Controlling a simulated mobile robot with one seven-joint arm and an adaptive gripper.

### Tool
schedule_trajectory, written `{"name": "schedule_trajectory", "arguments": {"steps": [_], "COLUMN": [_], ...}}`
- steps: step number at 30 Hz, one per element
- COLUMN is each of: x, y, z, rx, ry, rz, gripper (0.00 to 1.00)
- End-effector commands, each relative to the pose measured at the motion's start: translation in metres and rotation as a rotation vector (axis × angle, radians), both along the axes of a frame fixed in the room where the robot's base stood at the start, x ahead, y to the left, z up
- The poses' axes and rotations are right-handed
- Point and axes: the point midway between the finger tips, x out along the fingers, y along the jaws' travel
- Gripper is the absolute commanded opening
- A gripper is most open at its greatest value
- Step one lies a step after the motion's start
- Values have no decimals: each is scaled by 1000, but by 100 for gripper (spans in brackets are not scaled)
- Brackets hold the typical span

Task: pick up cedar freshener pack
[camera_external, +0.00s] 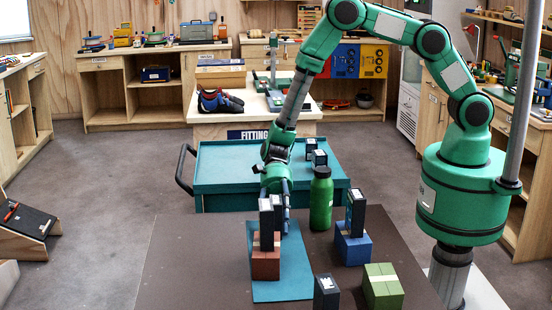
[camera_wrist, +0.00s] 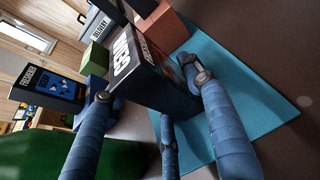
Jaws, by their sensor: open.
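A dark pack (camera_wrist: 150,80) with white lettering, partly reading "FRESHENER", fills the middle of the wrist view. In the external view my gripper (camera_external: 286,222) points down right beside the dark packs (camera_external: 266,222) at the red-brown block (camera_external: 265,262). Another dark pack marked "FRESHENER" with a blue label (camera_wrist: 50,84) stands at left in the wrist view. In the external view a dark pack (camera_external: 355,212) stands on the blue block (camera_external: 353,247).
A green bottle (camera_external: 321,200) stands just right of my gripper. A green block (camera_external: 383,287) and a dark pack (camera_external: 326,293) are at the front. A teal sheet (camera_external: 292,275) lies on the brown tabletop (camera_external: 190,270), which is clear at left. A teal cart (camera_external: 235,167) stands behind.

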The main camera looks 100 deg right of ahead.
Motion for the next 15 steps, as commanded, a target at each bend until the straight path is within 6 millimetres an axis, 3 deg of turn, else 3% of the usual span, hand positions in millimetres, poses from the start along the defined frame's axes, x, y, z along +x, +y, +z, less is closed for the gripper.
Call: {"name": "schedule_trajectory", "arguments": {"steps": [8, 13, 15], "x": [0, 0, 0], "y": [0, 0, 0], "z": [0, 0, 0], "rx": [0, 0, 0], "ry": [0, 0, 0], "rz": [0, 0, 0], "gripper": [50, 16, 11]}}
